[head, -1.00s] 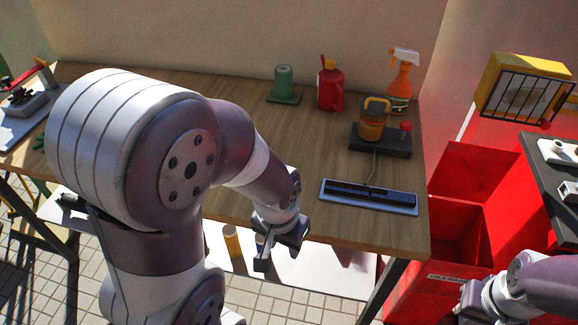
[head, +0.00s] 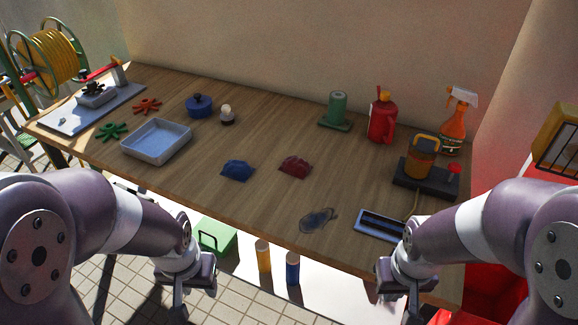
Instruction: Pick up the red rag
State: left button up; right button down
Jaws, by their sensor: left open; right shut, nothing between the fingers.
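The red rag (head: 295,167) lies crumpled on the wooden table (head: 200,188), near the middle, just right of a blue rag (head: 237,170). My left gripper (head: 178,300) hangs below and in front of the table's front edge, open and empty, to the lower left of the red rag. My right gripper (head: 412,305) is at the lower right, in front of the table edge near a blue-grey tray, shut and empty. Both grippers are well apart from the red rag, and nothing covers it.
A grey bin (head: 157,141) stands left of the rags. Safety glasses (head: 318,220) lie near the front edge, beside the slotted tray (head: 380,225). Wood around the rags is clear.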

aim_at(298, 167)
jog(key=i+j+z, duration=0.2)
jog(key=i+z, duration=0.15)
jog(key=i, duration=0.2)
jog(key=i+j+z, duration=0.35)
jog(key=i, duration=0.15)
